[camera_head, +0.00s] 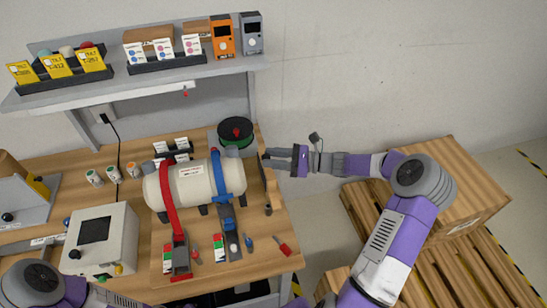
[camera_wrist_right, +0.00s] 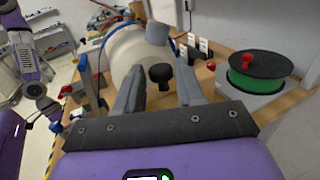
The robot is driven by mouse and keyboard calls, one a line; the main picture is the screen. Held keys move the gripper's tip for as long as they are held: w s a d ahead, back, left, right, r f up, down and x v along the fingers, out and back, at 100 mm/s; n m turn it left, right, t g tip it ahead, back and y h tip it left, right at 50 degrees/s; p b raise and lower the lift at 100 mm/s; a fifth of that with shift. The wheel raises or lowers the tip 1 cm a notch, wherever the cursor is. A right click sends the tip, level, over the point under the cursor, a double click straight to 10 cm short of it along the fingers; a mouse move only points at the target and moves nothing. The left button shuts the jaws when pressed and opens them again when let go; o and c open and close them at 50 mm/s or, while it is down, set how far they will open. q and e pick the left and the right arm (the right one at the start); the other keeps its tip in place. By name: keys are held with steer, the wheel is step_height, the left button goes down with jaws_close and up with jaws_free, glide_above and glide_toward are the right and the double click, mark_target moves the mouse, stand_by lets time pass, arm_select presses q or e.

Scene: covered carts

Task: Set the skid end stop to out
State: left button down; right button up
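A cream tank (camera_head: 190,185) lies on the wooden bench under a red strap (camera_head: 168,200) and a blue strap (camera_head: 226,180). At its right end stands a dark upright piece (camera_head: 266,185), which looks like the skid end stop. A black knob (camera_wrist_right: 160,73) shows in front of the tank end in the right wrist view. My right gripper (camera_head: 268,158) reaches in from the right beside the tank end. Its fingers (camera_wrist_right: 160,92) are apart, with the knob seen beyond the gap and nothing held. My left arm shows at the bottom left; its gripper is not seen.
A green spool (camera_head: 235,133) with a red knob stands behind the tank, close to my right gripper. A grey control box (camera_head: 100,240) is at the left. A shelf (camera_head: 140,82) hangs above. Wooden pallets (camera_head: 440,225) stand at the right.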

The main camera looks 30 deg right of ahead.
steer(key=v, duration=0.7)
steer(key=shift+s+d, duration=0.15)
steer(key=shift+d, duration=0.1)
stand_by(0.3)
